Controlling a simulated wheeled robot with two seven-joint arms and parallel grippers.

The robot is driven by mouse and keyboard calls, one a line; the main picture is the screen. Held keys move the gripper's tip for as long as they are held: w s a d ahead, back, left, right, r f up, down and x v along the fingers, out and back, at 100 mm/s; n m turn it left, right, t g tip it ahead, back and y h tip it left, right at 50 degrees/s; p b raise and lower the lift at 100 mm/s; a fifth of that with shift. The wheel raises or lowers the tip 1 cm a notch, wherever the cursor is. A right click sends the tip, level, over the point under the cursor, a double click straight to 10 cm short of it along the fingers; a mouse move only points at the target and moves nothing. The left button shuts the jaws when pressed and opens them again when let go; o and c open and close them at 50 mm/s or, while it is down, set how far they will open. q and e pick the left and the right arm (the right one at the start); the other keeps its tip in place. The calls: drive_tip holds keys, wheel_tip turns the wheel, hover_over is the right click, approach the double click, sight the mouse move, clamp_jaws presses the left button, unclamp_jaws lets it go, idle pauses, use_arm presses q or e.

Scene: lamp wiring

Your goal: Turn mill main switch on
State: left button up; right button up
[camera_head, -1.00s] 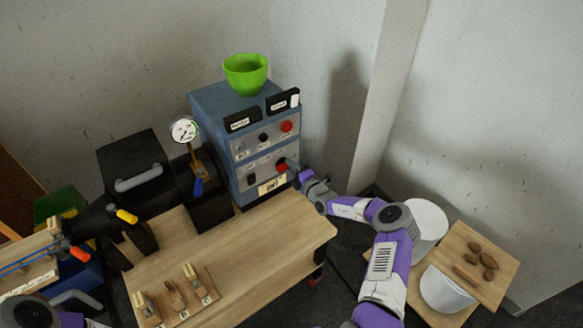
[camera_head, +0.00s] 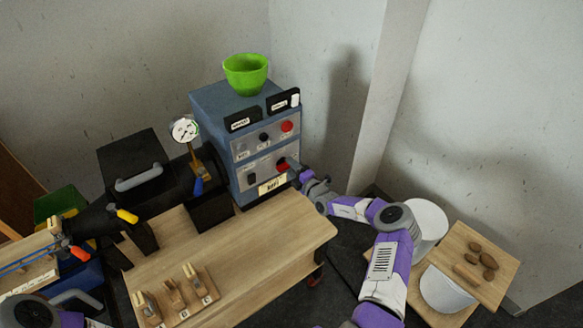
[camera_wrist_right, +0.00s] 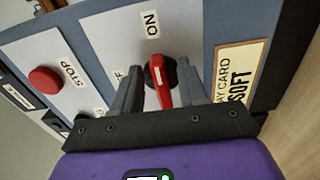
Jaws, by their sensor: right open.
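The main switch is a red rotary knob (camera_wrist_right: 161,80) on a light panel, with an ON label above it and a partly hidden label at its left in the right wrist view. In the head view the red knob (camera_head: 282,164) sits low on the front of the blue control cabinet (camera_head: 222,102). My right gripper (camera_wrist_right: 162,92) is open, with one finger on each side of the knob; I cannot tell whether they touch it. In the head view this gripper (camera_head: 299,174) is at the cabinet's lower right front. My left gripper is out of view.
A red STOP button (camera_wrist_right: 45,80) is on the neighbouring panel. A yellowish card (camera_head: 272,185) is below the knob. A green bowl (camera_head: 245,74) stands on the cabinet. The wooden table (camera_head: 250,240) is in front; a pressure gauge (camera_head: 185,129) is to the left.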

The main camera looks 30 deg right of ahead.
drive_tip(key=s+p, duration=0.1)
drive_tip(key=s, duration=0.6)
drive_tip(key=shift+s+d, duration=0.15)
drive_tip(key=shift+d, duration=0.1)
